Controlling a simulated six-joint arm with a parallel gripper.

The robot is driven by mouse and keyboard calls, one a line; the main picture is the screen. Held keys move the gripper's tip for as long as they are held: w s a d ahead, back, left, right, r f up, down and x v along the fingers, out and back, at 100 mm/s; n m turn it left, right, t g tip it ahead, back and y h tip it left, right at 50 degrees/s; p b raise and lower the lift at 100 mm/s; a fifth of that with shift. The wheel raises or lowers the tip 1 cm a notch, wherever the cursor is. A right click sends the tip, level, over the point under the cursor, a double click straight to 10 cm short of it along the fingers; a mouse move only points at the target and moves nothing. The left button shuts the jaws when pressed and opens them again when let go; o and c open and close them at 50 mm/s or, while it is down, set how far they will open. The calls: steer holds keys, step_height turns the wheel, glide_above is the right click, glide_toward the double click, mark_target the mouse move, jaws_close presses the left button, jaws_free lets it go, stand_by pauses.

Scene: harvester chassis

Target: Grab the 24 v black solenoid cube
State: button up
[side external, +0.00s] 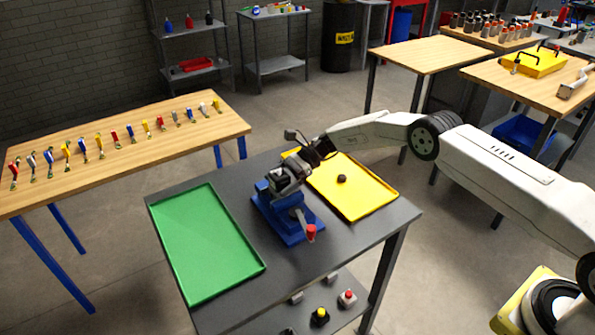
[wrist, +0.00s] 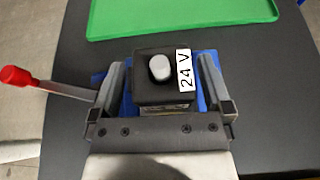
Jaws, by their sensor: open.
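The black solenoid cube (wrist: 150,90) has a white "24 V" label on its right side and a light grey knob on top. It sits over a blue fixture (wrist: 212,62), whose blue base (side external: 283,228) stands on the dark table in the side external view. My gripper (wrist: 163,72) is open, with one finger on each side of the cube; a gap shows on both sides. In the side external view my gripper (side external: 312,152) is at the top of the fixture and partly hides what is there. Whether the fingers reach down to the cube's height is unclear.
A red-handled lever (wrist: 45,83) sticks out left of the cube in the wrist view. An empty green tray (side external: 207,243) and a yellow tray (side external: 370,198) with a small dark round object (side external: 342,178) flank the fixture. Solenoid-like buttons (side external: 320,316) lie on the lower shelf.

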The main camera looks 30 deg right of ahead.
stand_by(0.4)
steer(key=c, duration=1.3)
steer(key=shift+c, duration=0.2)
steer(key=shift+r, duration=0.15)
steer(key=shift+r, duration=4.9)
steer(key=shift+d, duration=0.2)
